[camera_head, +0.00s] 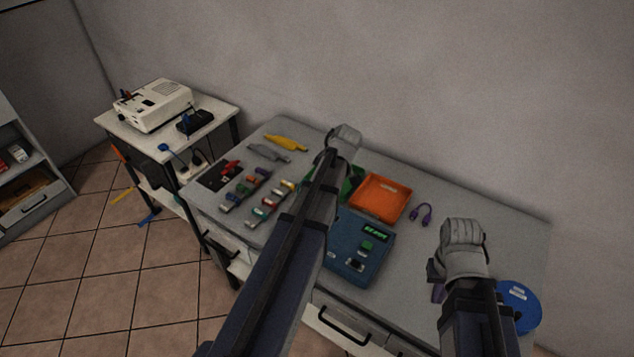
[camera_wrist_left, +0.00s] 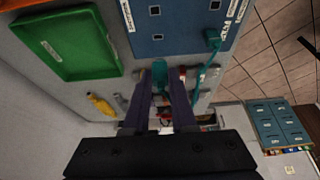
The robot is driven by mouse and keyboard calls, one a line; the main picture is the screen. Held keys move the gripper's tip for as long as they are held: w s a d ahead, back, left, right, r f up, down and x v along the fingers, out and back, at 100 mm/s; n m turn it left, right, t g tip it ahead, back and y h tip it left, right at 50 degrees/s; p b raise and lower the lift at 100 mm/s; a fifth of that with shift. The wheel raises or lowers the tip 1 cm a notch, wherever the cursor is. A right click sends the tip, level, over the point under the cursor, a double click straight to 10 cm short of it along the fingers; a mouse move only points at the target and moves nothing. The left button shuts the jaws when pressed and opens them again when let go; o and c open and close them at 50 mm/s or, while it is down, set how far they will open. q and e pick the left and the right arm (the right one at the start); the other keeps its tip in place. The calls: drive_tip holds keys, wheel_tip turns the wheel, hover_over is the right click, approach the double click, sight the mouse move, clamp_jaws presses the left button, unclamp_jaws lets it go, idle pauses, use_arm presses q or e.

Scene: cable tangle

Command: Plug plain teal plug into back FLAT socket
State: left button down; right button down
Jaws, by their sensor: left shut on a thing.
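The teal plug (camera_wrist_left: 160,73) sits between the fingertips of my left gripper (camera_wrist_left: 163,80) in the left wrist view, and the jaws are shut on it. In that view it is beside the blue panel (camera_wrist_left: 180,42), which has small square sockets (camera_wrist_left: 157,37). A teal connector with a cable (camera_wrist_left: 212,38) is at the panel's right part. In the head view the blue panel (camera_head: 343,262) lies near the table's front edge, and my left arm hides the held plug.
A green tray (camera_wrist_left: 65,45) and an orange tray (camera_head: 380,196) lie behind the panel. A purple cable (camera_head: 421,214) and a blue disc (camera_head: 518,306) lie to the right. Several small connectors and a yellow tool (camera_head: 285,143) lie left. A side table (camera_head: 220,112) holds a white device (camera_head: 155,104).

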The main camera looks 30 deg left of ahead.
use_arm(q)
drive_tip(key=shift+f, duration=0.15)
use_arm(e)
drive_tip(key=shift+f, duration=0.15)
